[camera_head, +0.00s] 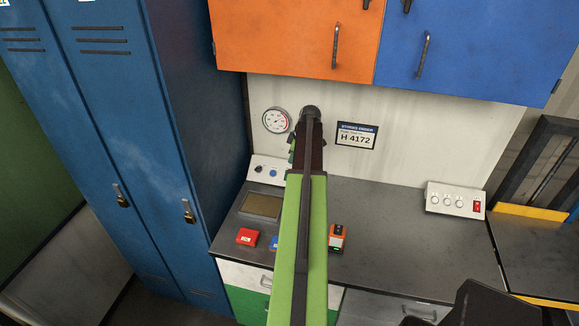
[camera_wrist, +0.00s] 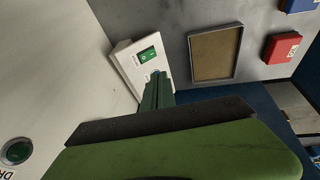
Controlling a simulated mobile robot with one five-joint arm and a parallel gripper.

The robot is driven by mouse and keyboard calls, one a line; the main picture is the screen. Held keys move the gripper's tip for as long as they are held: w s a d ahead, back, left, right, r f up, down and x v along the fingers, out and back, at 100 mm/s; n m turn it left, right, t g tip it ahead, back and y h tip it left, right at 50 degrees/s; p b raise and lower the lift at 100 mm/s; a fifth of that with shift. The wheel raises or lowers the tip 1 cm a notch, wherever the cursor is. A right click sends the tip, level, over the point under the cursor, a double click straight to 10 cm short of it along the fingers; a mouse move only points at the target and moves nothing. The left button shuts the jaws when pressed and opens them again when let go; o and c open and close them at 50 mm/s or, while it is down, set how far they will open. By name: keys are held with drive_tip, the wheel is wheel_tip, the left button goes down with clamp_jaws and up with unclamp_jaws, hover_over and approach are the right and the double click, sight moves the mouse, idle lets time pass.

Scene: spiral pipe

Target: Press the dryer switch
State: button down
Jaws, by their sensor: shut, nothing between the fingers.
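A dark round button with a green centre (camera_wrist: 17,151) is on the pale wall at the lower left of the wrist view. The label beside it shows "DR" and is cut off by the frame edge. A white control box (camera_wrist: 127,62) on the counter carries a green rocker switch (camera_wrist: 148,55); its small print is unreadable. The box also shows in the head view (camera_head: 262,180), partly behind my arm. My gripper (camera_wrist: 158,78) is shut and empty, its fingertips over the box's edge beside the rocker. Contact cannot be told. In the head view my arm hides most of the gripper.
A white box (camera_head: 440,199) with several knobs and a red switch (camera_head: 477,206) stands at the right of the counter (camera_head: 400,240). A gauge (camera_head: 276,120) is on the wall. Blue lockers (camera_head: 110,130) stand left; orange (camera_head: 290,40) and blue (camera_head: 470,50) cabinets hang above.

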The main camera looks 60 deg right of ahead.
drive_tip(key=b+x, duration=0.9)
drive_tip(key=x, duration=0.2)
drive_tip(key=shift+s+b, duration=0.15)
drive_tip(key=shift+b, duration=0.15)
drive_tip(key=shift+w+d+f+b, duration=0.2)
drive_tip(key=shift+d+f+b, duration=0.65)
drive_tip(key=shift+f+b, duration=0.2)
drive_tip(key=shift+r, duration=0.1)
drive_tip(key=shift+s, duration=0.1)
